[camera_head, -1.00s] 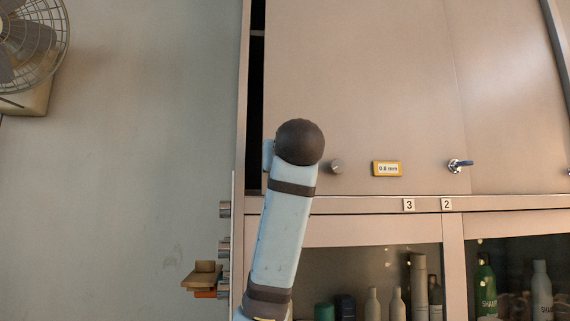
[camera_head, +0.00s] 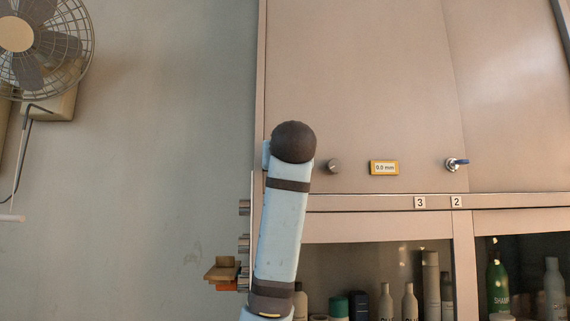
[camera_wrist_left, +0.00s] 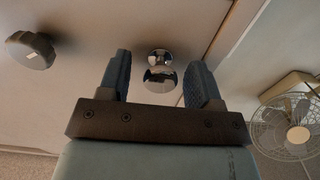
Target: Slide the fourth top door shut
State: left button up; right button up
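The beige top door (camera_head: 360,90) fills the upper middle of the head view, and its left edge lies against the cabinet's left frame (camera_head: 261,95) with no dark gap. In the left wrist view, a chrome knob (camera_wrist_left: 160,78) sits between the two fingers of my left gripper (camera_wrist_left: 160,58). The fingers are open, one on each side of the knob, with space visible around it. In the head view my left arm hides this knob and the gripper. My right gripper is in neither view.
Below, bottles stand behind glass (camera_head: 350,262). A fan (camera_head: 40,45) and small wooden shelf (camera_head: 222,270) are on the left wall.

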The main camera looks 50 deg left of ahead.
pick_arm(q)
jog(key=b+v, duration=0.3)
jog(key=v, duration=1)
jog(key=shift+s+d+b, duration=0.2)
jog(key=shift+d+b, duration=0.15)
jog(key=shift+b, duration=0.05)
